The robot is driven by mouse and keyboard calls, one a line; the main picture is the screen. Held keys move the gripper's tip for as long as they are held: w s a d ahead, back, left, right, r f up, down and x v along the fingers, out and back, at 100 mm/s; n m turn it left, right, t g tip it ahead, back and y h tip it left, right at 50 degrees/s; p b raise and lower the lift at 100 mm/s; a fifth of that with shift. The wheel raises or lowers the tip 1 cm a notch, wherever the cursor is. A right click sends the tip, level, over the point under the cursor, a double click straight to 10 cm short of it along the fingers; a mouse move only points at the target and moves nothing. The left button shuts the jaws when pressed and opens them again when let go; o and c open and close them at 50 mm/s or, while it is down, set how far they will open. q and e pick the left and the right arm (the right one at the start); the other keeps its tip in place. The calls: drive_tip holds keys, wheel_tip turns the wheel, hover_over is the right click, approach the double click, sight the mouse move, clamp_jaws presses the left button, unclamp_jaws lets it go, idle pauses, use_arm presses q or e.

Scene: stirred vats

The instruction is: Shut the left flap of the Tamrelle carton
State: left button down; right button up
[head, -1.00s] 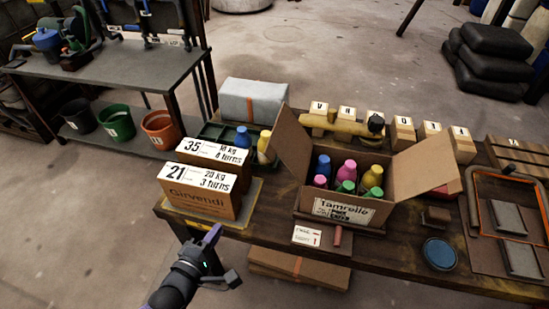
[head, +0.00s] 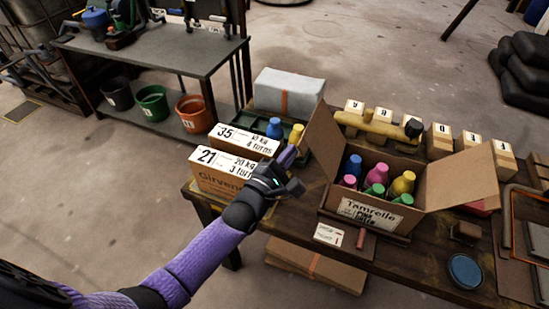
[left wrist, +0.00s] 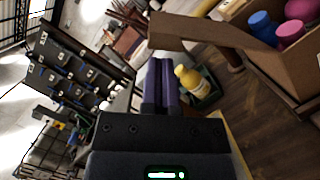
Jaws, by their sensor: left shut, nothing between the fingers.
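The Tamrelle carton (head: 365,212) stands open on the workbench, with several coloured bottles inside. Its left flap (head: 322,140) stands up and leans outward to the left; the right flap (head: 465,177) spreads out to the right. My left gripper (head: 290,160) is shut and empty, just left of the left flap, over the Girvendi boxes' right end. In the left wrist view the shut fingers (left wrist: 160,85) point toward a yellow bottle (left wrist: 190,80), with the carton's flap (left wrist: 195,32) ahead to the right. Contact with the flap cannot be told. My right gripper is not in view.
The Girvendi box (head: 222,178) and a box marked 35 (head: 245,140) stand left of the carton. A green tray with bottles, a grey wrapped parcel (head: 288,92) and lettered wooden blocks (head: 440,138) are behind. A blue round tin (head: 465,270) lies at front right.

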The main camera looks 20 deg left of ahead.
use_arm(q)
drive_tip(key=shift+d+r, duration=0.1)
drive_tip(key=shift+d, duration=0.05)
drive_tip(key=shift+r, duration=0.1)
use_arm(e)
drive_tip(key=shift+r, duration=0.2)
